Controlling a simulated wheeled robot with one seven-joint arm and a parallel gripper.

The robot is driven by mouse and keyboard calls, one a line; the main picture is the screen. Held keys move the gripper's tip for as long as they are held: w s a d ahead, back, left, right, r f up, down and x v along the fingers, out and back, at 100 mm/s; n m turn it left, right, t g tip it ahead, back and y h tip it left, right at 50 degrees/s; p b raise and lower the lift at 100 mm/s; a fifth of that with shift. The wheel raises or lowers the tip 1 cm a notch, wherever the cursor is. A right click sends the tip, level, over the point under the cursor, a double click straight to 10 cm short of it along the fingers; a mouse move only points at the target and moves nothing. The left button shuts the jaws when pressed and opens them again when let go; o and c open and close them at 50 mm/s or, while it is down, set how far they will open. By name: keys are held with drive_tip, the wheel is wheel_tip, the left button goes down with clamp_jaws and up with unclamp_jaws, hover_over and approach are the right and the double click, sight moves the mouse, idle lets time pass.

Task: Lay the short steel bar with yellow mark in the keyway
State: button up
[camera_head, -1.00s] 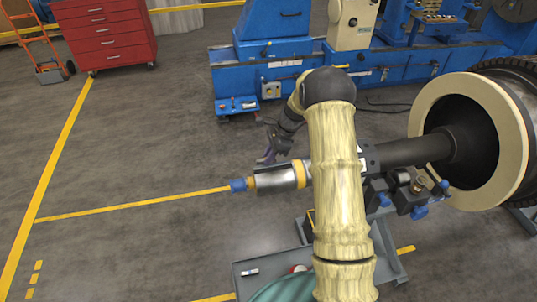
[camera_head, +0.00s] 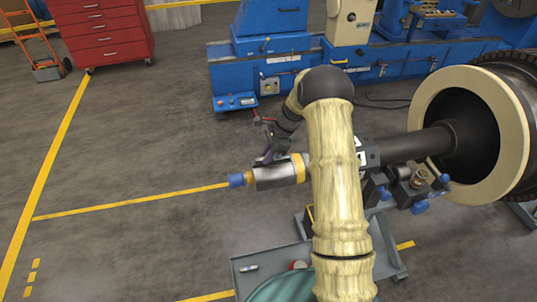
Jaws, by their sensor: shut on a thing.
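The shaft (camera_head: 405,148) runs level from the large rotor at right toward the left. It passes behind my arm and ends in a bright steel section (camera_head: 276,175) with a yellow band and a blue tip. My gripper (camera_head: 263,158) is at the top of this bright section, near its left end, partly dark against the floor. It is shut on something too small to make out. I cannot make out a yellow mark or the keyway; the gripper and arm cover part of the shaft.
A grey cart (camera_head: 300,255) below the shaft carries a small silver-and-dark piece (camera_head: 249,268) and a green round thing (camera_head: 283,288). A stand with blue knobs (camera_head: 410,188) is under the shaft. A blue machine (camera_head: 390,70) stands behind.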

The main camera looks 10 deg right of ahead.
drive_tip(key=shift+w+a, duration=0.1)
drive_tip(key=shift+a, duration=0.05)
drive_tip(key=shift+d, duration=0.3)
idle(0.6)
drive_tip(key=shift+a, duration=0.1)
drive_tip(key=shift+f, duration=0.75)
idle(1.9)
drive_tip(key=shift+r, duration=0.1)
idle(0.5)
idle(0.4)
drive_tip(key=o, duration=0.8)
drive_tip(key=shift+o, duration=0.4)
